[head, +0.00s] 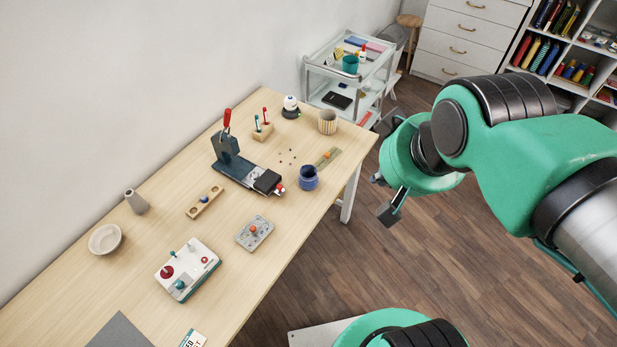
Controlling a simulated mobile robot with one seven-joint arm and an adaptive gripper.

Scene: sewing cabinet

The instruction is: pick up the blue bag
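A small dark blue round item (309,178), the only thing here that could be the blue bag, stands on the wooden table (290,290) near its right edge. It looks like an open-topped pouch or cup; I cannot tell which at this size. My gripper (386,167) is off the table's right side, above the floor and to the right of the blue item, apart from it. Its fingers are spread wide, with nothing between them.
A dark press (232,158) stands left of the blue item, a ribbed beige cup (328,122) behind it, and a wooden strip (327,157) close by. A grey plate (255,233) and white control box (187,269) lie nearer. A white cart (312,67) stands beyond the table.

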